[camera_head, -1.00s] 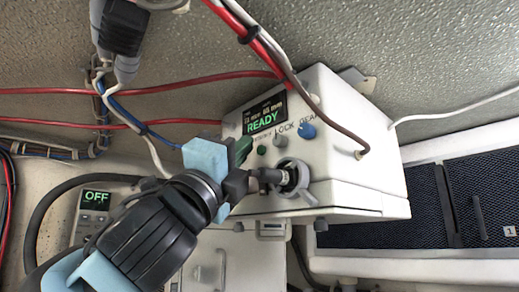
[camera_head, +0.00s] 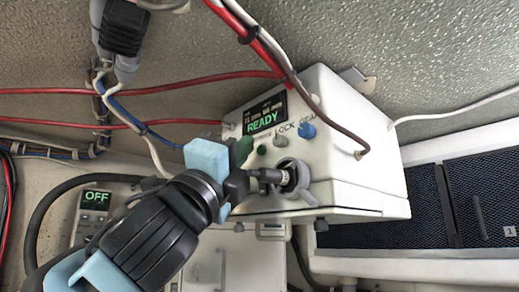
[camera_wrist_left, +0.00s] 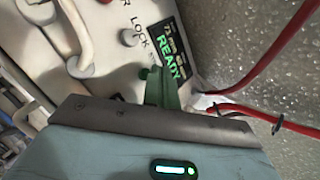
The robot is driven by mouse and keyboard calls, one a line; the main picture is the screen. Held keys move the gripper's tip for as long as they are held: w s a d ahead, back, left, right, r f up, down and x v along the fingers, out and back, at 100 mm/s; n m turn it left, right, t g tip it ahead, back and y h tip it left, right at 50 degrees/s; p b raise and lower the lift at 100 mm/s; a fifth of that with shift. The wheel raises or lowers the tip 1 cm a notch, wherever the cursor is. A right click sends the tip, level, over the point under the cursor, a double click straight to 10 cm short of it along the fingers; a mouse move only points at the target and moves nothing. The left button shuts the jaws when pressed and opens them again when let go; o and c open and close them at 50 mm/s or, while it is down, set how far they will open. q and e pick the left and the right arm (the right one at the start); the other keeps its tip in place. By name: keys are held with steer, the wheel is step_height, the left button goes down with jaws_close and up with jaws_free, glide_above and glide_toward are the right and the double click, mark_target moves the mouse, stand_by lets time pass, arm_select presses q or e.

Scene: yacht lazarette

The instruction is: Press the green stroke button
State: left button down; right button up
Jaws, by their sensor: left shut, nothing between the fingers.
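The green stroke button (camera_head: 262,150) is a small round knob on the front of a white control box (camera_head: 360,190), left of the grey LOCK knob (camera_head: 280,141) and below the display (camera_head: 264,115) reading READY. My left gripper (camera_head: 243,150) is shut and empty, with its green fingertips just left of the button. In the left wrist view, the fingertips (camera_wrist_left: 162,90) point at the panel, and the green button (camera_wrist_left: 144,73) shows beside their tip. I cannot tell whether they touch. My right gripper is not in view.
A blue GEAR knob (camera_head: 307,131) sits right of LOCK. A grey ring-shaped fitting with a black plug (camera_head: 270,175) is just below the button, close to my gripper. Red cables (camera_head: 180,83) run behind, and a brown cable (camera_head: 330,122) crosses the box. A panel at left reads OFF (camera_head: 95,197).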

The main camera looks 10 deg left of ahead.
arm_select(q)
steer(key=shift+w+d, duration=0.25)
steer(key=shift+w, duration=0.05)
steer(key=shift+w+d, duration=0.2)
steer(key=shift+w, duration=0.1)
stand_by(0.8)
steer(key=shift+s+a, duration=0.1)
steer(key=shift+s, duration=0.05)
steer(key=shift+s+a, duration=0.35)
steer(key=shift+s, duration=0.15)
stand_by(0.4)
steer(key=shift+s+a, duration=0.8)
steer(key=shift+s, duration=0.2)
steer(key=shift+s+a, duration=0.75)
steer(key=shift+s, duration=0.2)
steer(key=shift+f, duration=0.1)
